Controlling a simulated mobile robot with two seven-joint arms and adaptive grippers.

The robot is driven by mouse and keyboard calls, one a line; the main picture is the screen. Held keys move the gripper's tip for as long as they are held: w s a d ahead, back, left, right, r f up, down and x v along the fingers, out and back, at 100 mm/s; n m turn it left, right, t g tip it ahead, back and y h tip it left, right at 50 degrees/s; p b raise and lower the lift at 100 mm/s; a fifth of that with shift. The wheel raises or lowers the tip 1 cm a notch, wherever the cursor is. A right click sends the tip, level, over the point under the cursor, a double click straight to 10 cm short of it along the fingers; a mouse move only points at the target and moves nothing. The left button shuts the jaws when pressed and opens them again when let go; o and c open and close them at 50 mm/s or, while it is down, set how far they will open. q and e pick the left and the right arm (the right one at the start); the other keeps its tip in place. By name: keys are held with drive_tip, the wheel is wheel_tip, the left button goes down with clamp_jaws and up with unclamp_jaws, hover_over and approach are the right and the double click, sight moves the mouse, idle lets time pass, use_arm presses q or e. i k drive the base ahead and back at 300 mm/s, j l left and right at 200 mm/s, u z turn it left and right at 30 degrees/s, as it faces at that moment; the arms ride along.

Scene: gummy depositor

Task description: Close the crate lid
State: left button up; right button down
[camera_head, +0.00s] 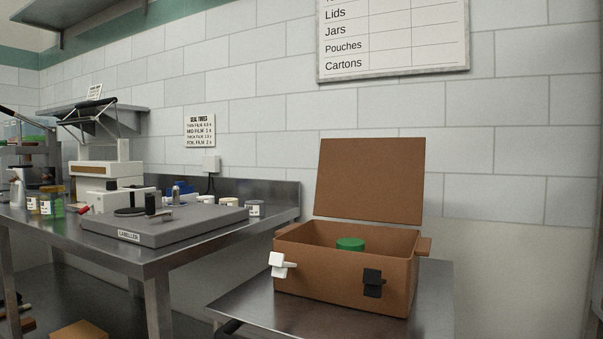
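The brown crate (330,290) stands on a metal table at the right. Its lid (370,180) is up, leaning slightly back behind the crate opening. A jar with a green lid (350,244) is inside the crate, its lower part hidden by the front wall. A white clip-like piece (281,265) sits at the front left corner of the crate, and a black one (372,283) is on the front wall. Neither of my grippers is in view.
The crate's metal table (250,304) has bare surface left and right of the crate. A steel bench (120,256) at the left holds a grey labeller (180,222), several small jars and a white machine (105,172). A tiled wall with a sign board (393,40) stands behind.

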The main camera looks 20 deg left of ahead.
sight(378, 180)
drive_tip(key=i+l+u, duration=0.15)
drive_tip(key=u, duration=0.2)
drive_tip(key=i+l+u, duration=0.1)
drive_tip(key=u, duration=0.25)
drive_tip(key=i+l+u, duration=0.1)
drive_tip(key=l+u, duration=0.25)
